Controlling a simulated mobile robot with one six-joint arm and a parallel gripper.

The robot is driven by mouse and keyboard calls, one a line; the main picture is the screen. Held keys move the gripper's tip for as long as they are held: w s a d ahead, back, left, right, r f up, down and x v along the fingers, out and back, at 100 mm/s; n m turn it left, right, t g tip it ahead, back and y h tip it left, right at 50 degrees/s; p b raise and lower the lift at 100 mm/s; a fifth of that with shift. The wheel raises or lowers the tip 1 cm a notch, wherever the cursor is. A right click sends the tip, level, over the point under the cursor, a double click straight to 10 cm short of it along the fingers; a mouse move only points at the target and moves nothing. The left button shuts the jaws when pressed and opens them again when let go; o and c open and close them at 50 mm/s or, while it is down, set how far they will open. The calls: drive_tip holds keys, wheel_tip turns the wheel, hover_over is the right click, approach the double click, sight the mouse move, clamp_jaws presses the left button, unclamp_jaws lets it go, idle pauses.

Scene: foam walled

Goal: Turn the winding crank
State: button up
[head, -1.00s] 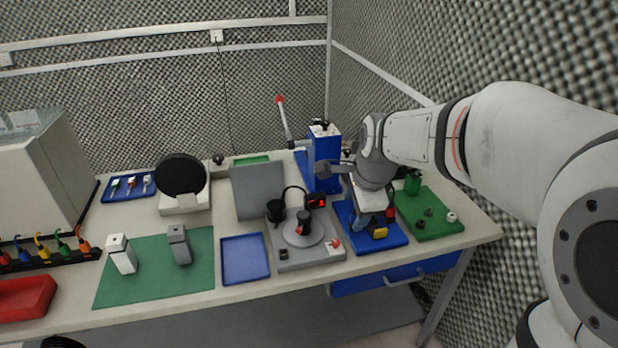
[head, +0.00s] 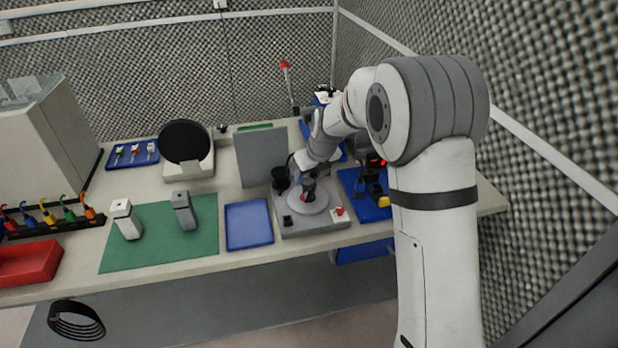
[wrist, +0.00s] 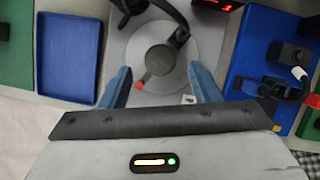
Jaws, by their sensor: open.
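A grey station (head: 292,226) on the table carries a pale round disc (head: 317,204), which also shows in the wrist view (wrist: 190,58). On the disc stands a dark round upright knob (wrist: 160,60) with a red tip (wrist: 139,85) at its lower left; I take this as the winding crank. My gripper (wrist: 162,74) is open and empty. Its blue fingers lie on either side of the knob in the wrist view; contact cannot be told. In the head view my gripper (head: 307,184) is over the disc and partly hides the knob.
A curved black arm (wrist: 172,12) and a red-lit display (wrist: 216,4) are beside the disc. A blue tray (head: 248,224) is left, a blue pad (head: 368,206) with black parts right. A grey upright panel (head: 262,158) stands behind. The green mat (head: 160,236) holds two small blocks.

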sight(308, 181)
drive_tip(key=shift+x, duration=1.6)
drive_tip(key=shift+c, duration=0.4)
drive_tip(key=c, duration=0.9)
